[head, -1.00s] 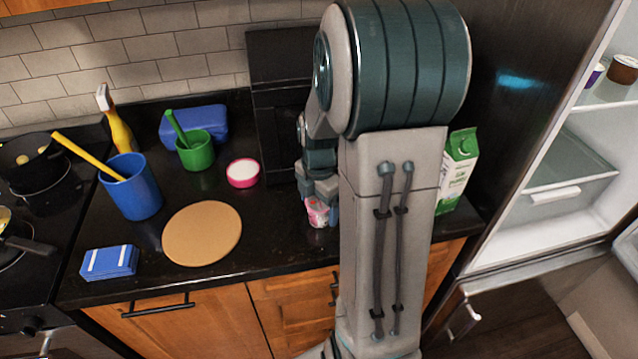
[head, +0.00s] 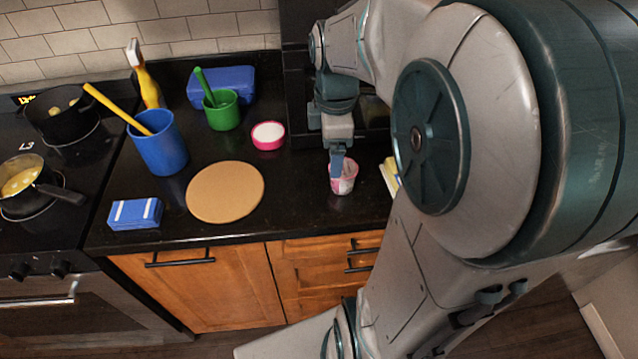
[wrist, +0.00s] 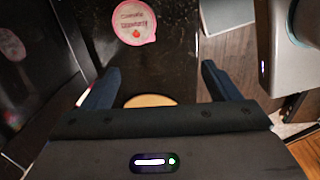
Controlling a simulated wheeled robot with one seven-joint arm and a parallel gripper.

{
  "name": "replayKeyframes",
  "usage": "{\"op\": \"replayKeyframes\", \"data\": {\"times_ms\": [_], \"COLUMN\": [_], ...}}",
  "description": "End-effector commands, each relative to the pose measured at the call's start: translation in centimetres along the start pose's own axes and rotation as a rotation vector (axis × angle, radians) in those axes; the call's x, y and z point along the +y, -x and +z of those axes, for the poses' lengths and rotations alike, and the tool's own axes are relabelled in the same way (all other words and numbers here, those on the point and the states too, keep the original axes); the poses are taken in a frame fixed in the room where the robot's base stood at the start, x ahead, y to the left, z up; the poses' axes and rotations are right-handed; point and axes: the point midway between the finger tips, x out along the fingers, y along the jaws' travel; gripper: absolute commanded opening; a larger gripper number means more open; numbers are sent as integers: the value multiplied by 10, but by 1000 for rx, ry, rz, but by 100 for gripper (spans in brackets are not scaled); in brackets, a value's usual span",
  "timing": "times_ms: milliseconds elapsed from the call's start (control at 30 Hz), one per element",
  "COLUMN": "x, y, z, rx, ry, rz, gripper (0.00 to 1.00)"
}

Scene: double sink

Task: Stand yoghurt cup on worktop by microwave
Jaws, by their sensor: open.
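The yoghurt cup (head: 345,181) is small and pink-and-white, and stands upright on the black worktop (head: 290,205) in front of the microwave. Its pink printed lid (wrist: 135,22) shows at the top of the wrist view, beyond the fingertips. My gripper (head: 338,168) is just behind and above the cup in the head view, with a finger overlapping its rim there; I cannot tell whether they touch. In the wrist view my gripper (wrist: 160,72) is open with nothing between its fingers. The black microwave (head: 301,85) is mostly hidden behind my arm.
Left of the cup are a round tan board (head: 225,191), a pink bowl (head: 268,136), a green cup (head: 222,112), a blue cup (head: 162,152) and a blue-and-white box (head: 135,214). A carton (head: 389,177) is partly hidden by my arm. Worktop between board and cup is clear.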

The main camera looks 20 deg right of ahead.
Motion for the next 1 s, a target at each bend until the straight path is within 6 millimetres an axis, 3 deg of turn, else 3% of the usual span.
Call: {"op": "replayKeyframes", "data": {"times_ms": [300,600,800,1000], "x": [-57,-101,-112,-112], "y": [11,9,7,7], "z": [-27,-39,-41,-41], "rx": [57,151,182,184], "ry": [-601,-1096,-1235,-1248], "rz": [84,107,104,103], "gripper": [82,82,82,82]}}
